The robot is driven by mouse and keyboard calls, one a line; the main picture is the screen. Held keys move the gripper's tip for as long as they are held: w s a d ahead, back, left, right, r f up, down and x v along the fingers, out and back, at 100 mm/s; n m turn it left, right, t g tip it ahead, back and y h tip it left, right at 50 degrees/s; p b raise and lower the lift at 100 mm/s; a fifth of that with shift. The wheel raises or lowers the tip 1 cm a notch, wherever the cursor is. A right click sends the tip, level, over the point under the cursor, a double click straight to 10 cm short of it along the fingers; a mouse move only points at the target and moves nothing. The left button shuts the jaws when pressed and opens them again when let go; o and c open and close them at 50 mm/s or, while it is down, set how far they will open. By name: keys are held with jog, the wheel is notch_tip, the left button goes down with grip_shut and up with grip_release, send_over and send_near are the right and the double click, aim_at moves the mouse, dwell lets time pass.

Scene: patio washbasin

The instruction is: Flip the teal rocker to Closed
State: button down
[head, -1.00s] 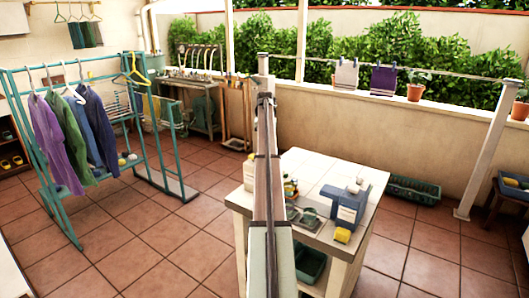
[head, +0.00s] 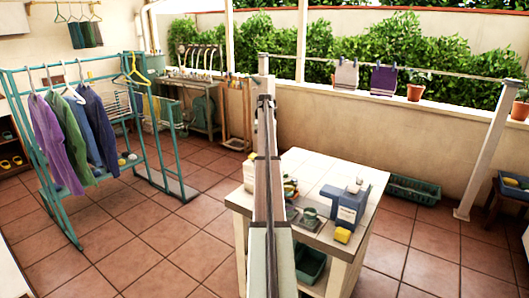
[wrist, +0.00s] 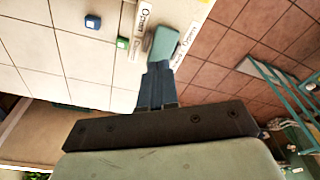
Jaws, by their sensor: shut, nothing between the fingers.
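The teal rocker (wrist: 165,43) shows in the wrist view, on the white tiled surface close to its edge. A white label reading "Open" (wrist: 143,18) lies to its left and one reading "Closed" (wrist: 183,46) to its right. My gripper (wrist: 159,68) is shut and empty, its fingertips at the rocker's lower edge in the picture. I cannot tell whether they touch it, or which way the rocker is tipped. In the head view my arm runs up the middle, and I cannot make out the rocker or the fingertips.
The tiled table (head: 322,172) holds a blue-and-white box (head: 347,206) and a yellow block (head: 342,235). A small blue item (wrist: 92,22) and a green one (wrist: 122,43) are left of the rocker. A teal clothes rack (head: 62,212) stands left; the floor between is clear.

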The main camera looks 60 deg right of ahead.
jog(key=shift+f, duration=0.8)
dwell(0.5)
jog(key=shift+r, duration=3.5)
